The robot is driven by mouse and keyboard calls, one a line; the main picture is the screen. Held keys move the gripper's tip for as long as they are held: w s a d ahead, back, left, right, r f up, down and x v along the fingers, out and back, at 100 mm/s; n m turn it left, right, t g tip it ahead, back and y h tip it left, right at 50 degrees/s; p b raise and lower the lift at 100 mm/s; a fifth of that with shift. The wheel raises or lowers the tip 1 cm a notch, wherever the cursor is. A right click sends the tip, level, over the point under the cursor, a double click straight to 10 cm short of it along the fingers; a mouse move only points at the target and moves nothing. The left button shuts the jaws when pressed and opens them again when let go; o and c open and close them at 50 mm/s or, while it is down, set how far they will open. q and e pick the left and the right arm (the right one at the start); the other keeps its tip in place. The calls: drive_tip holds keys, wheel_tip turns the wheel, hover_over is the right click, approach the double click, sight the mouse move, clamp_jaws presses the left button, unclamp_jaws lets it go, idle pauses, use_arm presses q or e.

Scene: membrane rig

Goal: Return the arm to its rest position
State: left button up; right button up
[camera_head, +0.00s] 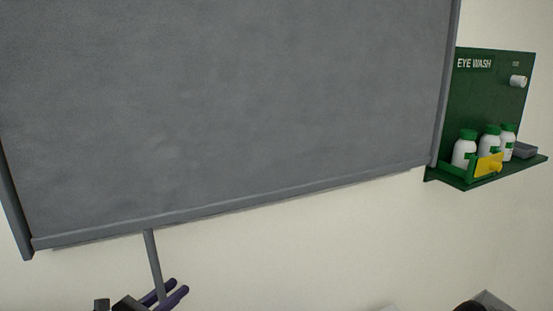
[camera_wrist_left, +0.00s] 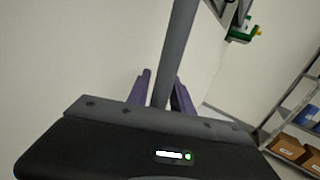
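My left gripper (camera_head: 178,287) is at the bottom left of the head view, below the large grey panel. Its two purple fingers are shut on a long grey bar (camera_head: 153,262), which sticks up toward the panel's lower edge. In the left wrist view the grey bar (camera_wrist_left: 175,50) rises from between the purple fingers (camera_wrist_left: 162,88), with one finger close on each side. I cannot tell whether the bar's far end touches anything. My right gripper is not seen.
A big grey panel (camera_head: 230,110) fills the upper head view. A green eye wash station (camera_head: 495,90) with white bottles hangs on the wall at right. The wall below the panel is bare. Shelves with brown boxes (camera_wrist_left: 288,147) stand at the right of the wrist view.

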use_arm(q)
wheel_tip(320, 180, down, 2)
drive_tip(key=shift+f, duration=0.1)
drive_tip(key=shift+f, duration=0.15)
idle(0.4)
